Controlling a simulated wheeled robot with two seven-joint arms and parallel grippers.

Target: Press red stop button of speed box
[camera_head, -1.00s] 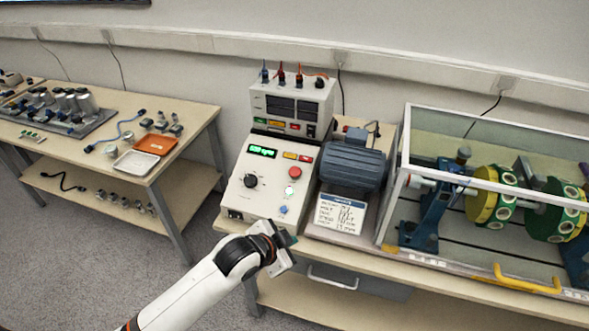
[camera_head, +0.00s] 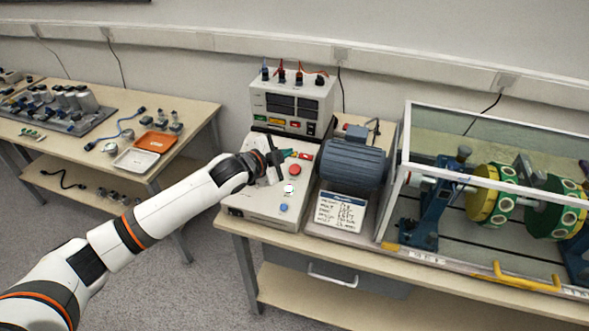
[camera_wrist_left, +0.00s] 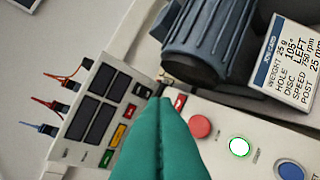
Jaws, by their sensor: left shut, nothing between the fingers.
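The speed box (camera_head: 262,205) is a light grey console with a sloped panel on the bench. Its round red stop button (camera_head: 295,170) is at the panel's upper right, and it also shows in the left wrist view (camera_wrist_left: 200,126). My left gripper (camera_head: 287,154) is above the panel, just up and left of the red button. Its green fingers (camera_wrist_left: 160,130) are shut and empty, beside the button in the wrist view. My arm hides the display and black dial. My right gripper is out of view.
A meter unit (camera_head: 290,104) with plugged cables stands behind the box. A blue motor (camera_head: 352,163) and a label plate (camera_head: 340,212) are close on the right, then a clear-walled rotor case (camera_head: 400,172). A side table (camera_head: 185,112) with parts is at left.

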